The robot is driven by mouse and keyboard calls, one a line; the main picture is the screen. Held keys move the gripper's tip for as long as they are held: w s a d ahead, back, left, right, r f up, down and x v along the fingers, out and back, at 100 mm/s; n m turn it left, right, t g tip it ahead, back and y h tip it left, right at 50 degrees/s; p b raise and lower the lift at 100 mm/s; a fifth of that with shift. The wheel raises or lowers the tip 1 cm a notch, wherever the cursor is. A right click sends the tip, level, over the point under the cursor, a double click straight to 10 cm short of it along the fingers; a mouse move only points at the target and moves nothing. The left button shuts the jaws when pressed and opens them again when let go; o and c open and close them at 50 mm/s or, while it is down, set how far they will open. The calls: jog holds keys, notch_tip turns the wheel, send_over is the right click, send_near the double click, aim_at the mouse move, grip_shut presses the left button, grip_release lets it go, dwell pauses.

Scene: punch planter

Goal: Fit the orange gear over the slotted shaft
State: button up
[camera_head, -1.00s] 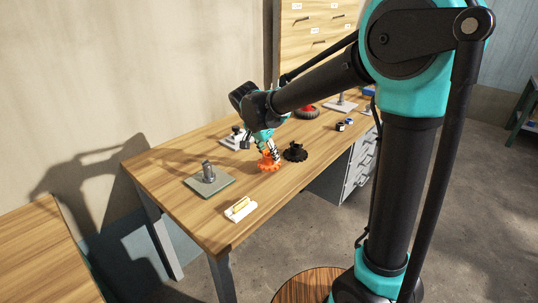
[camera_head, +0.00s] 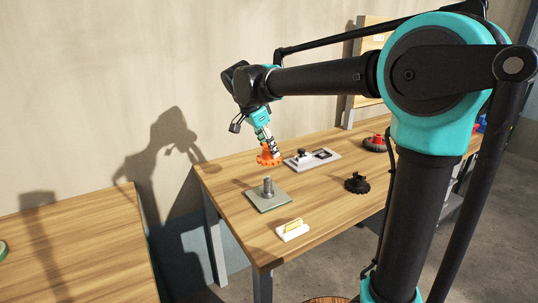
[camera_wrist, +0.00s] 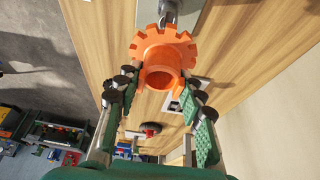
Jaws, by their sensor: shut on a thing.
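The orange gear (camera_head: 269,160) is held by its hub under my gripper (camera_head: 267,146), its toothed rim hanging above the table. In the wrist view the gear (camera_wrist: 150,48) faces me with its round hub opening, and the fingers of my gripper (camera_wrist: 160,83) are closed on either side of that hub. The slotted shaft (camera_head: 268,187) stands upright on a grey-green square plate (camera_head: 270,203), in front of and below the gear. The gear and shaft are apart. In the wrist view the gear partly hides the shaft and its plate at the top edge.
A black gear (camera_head: 357,184) lies to the right of the plate. A white block with a yellow bar (camera_head: 292,229) lies near the front edge. A grey plate with a black knob (camera_head: 311,158) and a red-and-black wheel (camera_head: 375,143) are farther back. Bare wood surrounds the plate.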

jog(key=shift+a+f, duration=0.3)
jog(key=shift+f, duration=0.25)
send_over(268, 179)
jog(key=shift+s+f, duration=0.2)
jog(key=shift+f, duration=1.05)
jog(key=shift+s+f, duration=0.2)
jog(key=shift+f, duration=1.05)
jog(key=shift+f, duration=3.3)
jog(key=o, duration=1.4)
jog(key=shift+c, duration=0.2)
jog(key=v, duration=1.2)
jog(key=shift+a, duration=0.1)
jog(key=shift+s, duration=0.1)
